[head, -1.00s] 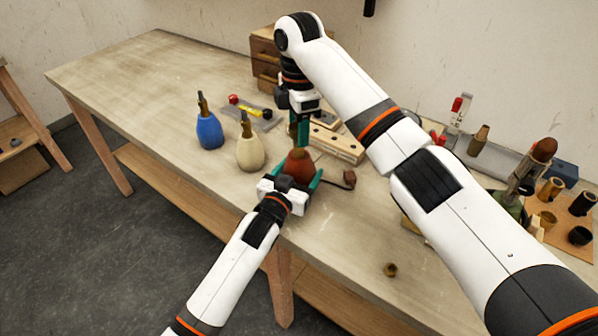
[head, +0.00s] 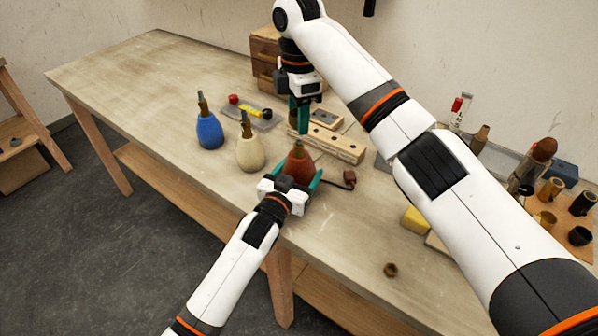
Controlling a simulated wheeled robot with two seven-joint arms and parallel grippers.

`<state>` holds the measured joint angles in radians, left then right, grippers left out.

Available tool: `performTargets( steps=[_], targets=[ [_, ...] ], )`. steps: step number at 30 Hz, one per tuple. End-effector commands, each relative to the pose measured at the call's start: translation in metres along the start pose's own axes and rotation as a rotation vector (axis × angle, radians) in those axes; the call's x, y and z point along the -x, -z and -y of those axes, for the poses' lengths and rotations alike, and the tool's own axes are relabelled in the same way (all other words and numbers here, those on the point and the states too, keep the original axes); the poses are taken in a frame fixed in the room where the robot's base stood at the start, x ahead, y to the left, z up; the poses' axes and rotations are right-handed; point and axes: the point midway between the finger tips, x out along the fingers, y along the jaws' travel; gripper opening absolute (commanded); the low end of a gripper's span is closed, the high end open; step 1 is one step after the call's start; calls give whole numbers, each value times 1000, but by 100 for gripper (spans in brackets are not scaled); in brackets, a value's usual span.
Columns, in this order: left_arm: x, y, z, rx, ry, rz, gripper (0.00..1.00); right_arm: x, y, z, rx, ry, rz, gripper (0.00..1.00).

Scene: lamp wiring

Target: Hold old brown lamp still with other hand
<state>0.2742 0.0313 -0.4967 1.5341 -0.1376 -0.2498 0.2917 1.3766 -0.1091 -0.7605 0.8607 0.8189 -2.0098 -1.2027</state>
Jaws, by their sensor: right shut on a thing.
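The brown lamp (head: 299,166) stands upright near the bench's front edge, with a short neck on top. A dark cord runs from it to a small brown plug (head: 349,177) on the right. My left gripper (head: 292,180) is low at the lamp's base, with teal fingers on either side. Whether they press on it cannot be told. My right gripper (head: 299,128) points down just above the lamp's neck, apart from it. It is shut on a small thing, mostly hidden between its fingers.
A blue lamp (head: 209,130) and a cream lamp (head: 250,152) stand to the left. A wooden block with holes (head: 338,146) lies behind, and a grey tray (head: 262,123) holds tools. A small brass ring (head: 390,270) lies at front right. Bench left is clear.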

Motion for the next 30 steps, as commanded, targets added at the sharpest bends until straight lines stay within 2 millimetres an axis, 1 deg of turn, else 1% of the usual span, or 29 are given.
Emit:
performTargets(
  steps=[1, 6, 14, 15, 17, 18, 19, 26, 29, 30],
  targets=[
    [0, 1, 0, 0, -1, -2, 48, 3, 1, 0, -1, 2, -1, 10],
    [0, 1, 0, 0, -1, -2, 48, 8, 1, 0, -2, 0, -1, 10],
    [0, 1, 0, 0, -1, -2, 48, 9, 0, 0, -2, 0, 0, 10],
    [0, 1, 0, 0, -1, -2, 82, 9, 0, 0, -2, 0, 0, 10],
    [0, 1, 0, 0, -1, -2, 92, 9, 0, 0, -2, 0, 0, 10],
    [0, 1, 0, 0, -1, -2, 98, 9, 0, 0, -2, 0, 0, 10],
    [0, 1, 0, 0, -1, -2, 100, 9, 0, 0, -2, 0, 0, 10],
    [2, 1, 0, 0, 0, -1, 100, 9, 0, 0, -1, 0, 0, 10],
    [9, 1, 0, 0, -1, -1, 100, 9, 0, 0, -1, 0, 0, 10],
    [15, 2, 0, 0, -1, -2, 100, 9, 0, 0, -1, 0, 0, 10]
  ],
)
